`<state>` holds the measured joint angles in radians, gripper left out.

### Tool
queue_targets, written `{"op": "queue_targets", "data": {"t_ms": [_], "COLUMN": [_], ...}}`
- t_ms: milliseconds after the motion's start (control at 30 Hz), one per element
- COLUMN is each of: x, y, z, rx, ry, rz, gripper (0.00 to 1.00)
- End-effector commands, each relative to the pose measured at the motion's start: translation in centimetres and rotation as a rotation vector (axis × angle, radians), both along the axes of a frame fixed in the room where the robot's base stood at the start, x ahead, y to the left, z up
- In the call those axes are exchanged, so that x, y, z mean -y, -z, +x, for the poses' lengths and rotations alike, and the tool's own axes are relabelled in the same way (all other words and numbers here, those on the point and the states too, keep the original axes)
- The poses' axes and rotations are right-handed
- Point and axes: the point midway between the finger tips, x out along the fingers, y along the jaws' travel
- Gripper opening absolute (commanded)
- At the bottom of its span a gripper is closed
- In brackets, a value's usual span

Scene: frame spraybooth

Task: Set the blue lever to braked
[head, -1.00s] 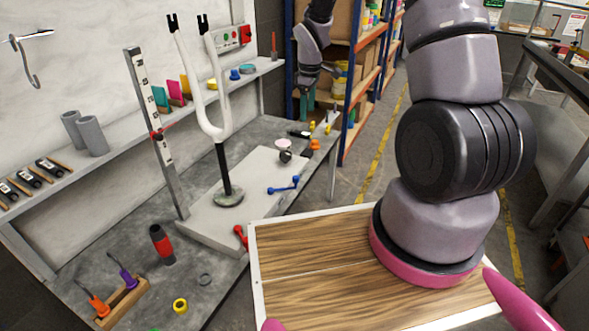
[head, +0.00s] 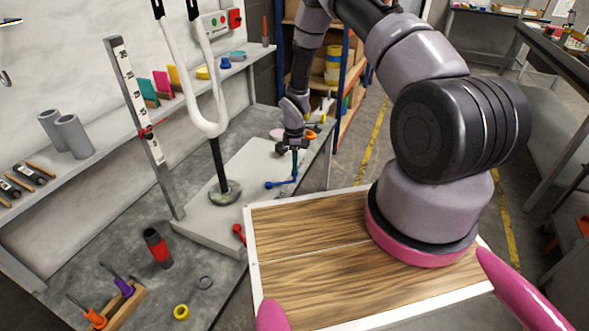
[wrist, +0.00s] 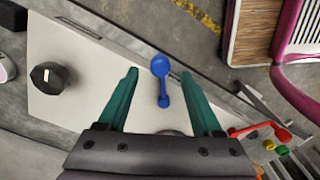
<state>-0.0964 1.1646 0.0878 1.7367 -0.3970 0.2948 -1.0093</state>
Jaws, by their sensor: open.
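The blue lever (head: 281,183) sits on the pale base plate (head: 196,228) of the fork stand. In the wrist view the blue lever (wrist: 161,80) lies between my two green fingers, its round end away from the palm, with a gap on each side. My gripper (head: 295,165) is open, pointing down over the lever; it also shows in the wrist view (wrist: 160,82). I cannot tell the height gap to the lever. A red lever (head: 239,233) is at the plate's front edge and also shows in the wrist view (wrist: 262,129).
The white fork (head: 208,127) stands upright on the plate, left of my gripper. A graduated post (head: 147,130) is further left. A black knob (wrist: 49,78) is on the plate. A red-black tool (head: 158,248) and a screwdriver rack (head: 124,304) stand on the bench.

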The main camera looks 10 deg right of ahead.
Motion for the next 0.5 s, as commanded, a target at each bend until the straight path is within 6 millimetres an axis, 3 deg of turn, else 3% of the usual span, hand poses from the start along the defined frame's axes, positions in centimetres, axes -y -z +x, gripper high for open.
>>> {"op": "queue_targets", "data": {"t_ms": [200, 500], "x": [0.0, 0.0], "y": [2.9, 3.5], "z": [0.0, 0.0], "rx": [0.000, 0.001], "ry": [0.000, 0.000], "rz": [-0.001, 0.000], "gripper": [0.67, 0.67]}}
